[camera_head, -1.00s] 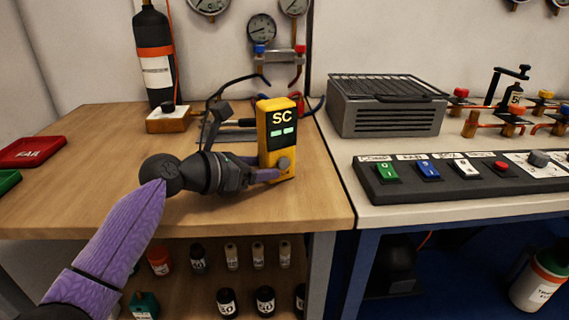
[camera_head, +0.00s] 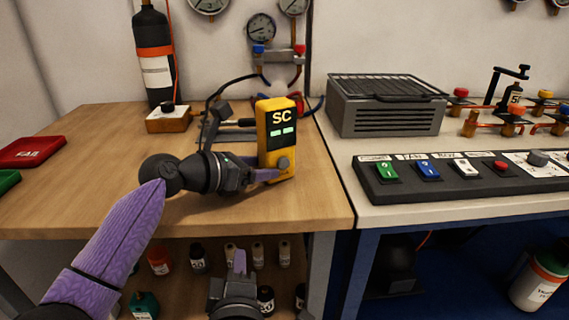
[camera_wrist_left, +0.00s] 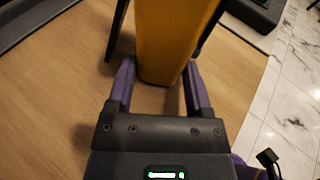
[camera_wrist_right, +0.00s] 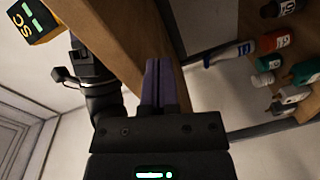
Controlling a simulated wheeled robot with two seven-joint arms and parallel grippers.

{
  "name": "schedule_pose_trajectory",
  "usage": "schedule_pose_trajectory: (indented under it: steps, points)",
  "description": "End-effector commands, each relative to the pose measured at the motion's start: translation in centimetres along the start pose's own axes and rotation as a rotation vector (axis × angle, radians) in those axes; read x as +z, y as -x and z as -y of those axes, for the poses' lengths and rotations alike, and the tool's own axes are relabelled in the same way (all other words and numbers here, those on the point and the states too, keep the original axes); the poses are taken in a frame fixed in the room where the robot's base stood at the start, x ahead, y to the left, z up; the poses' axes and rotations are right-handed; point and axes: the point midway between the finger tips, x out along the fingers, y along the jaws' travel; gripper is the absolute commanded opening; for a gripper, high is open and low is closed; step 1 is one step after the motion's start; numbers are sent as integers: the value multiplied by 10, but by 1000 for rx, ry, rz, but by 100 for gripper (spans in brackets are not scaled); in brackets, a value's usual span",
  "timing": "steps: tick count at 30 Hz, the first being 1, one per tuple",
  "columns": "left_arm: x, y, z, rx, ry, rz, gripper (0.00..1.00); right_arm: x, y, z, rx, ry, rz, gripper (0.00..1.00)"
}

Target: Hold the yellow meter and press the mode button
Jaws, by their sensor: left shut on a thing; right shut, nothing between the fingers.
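The yellow meter (camera_head: 277,145) stands upright near the right edge of the wooden bench, its dark face marked SC with two green-lit bars. A grey round knob or button (camera_head: 284,164) is low on its front. My left gripper (camera_head: 266,175) is shut on the meter's lower part; its purple fingers flank the yellow body in the left wrist view (camera_wrist_left: 160,90). My right gripper (camera_head: 239,262) is shut and empty, below the bench's front edge, in front of the lower shelf. The right wrist view shows its closed fingers (camera_wrist_right: 160,82) and the meter (camera_wrist_right: 38,18) at the upper left.
The wooden bench (camera_head: 90,190) has a black cylinder (camera_head: 153,55) at the back and a red tray (camera_head: 32,151) at left. A switch panel (camera_head: 460,180) and grey vented box (camera_head: 387,108) stand to the right. Bottles fill the shelf under the bench.

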Motion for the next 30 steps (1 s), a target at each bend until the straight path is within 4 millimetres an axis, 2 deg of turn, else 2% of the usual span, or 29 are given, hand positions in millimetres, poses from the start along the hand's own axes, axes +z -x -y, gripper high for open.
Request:
schedule_pose_trajectory:
  steps: [1,2,4,6,9,12,16,26,30]
  points:
    - [-1,0,0,0,0,-1,32,-8,3,-22,61,-7,-10,0]
    - [-1,0,0,0,1,-1,32,-13,5,-36,100,-11,-13,0]
    - [-1,0,0,0,0,-1,32,-14,10,-71,190,-45,4,0]
    - [-1,0,0,0,1,-1,32,9,9,-95,241,-135,73,0]
    - [-1,0,0,0,1,-1,32,47,5,-111,271,-267,172,0]
    - [-1,0,0,0,1,-1,32,73,4,-123,300,-367,238,0]
    - [-1,0,0,0,1,-1,32,91,5,-130,322,-434,281,0]
    - [-1,0,0,0,1,-1,32,94,5,-131,324,-447,289,0]
    - [-1,0,0,0,1,-1,32,91,-2,-131,324,-445,289,0]
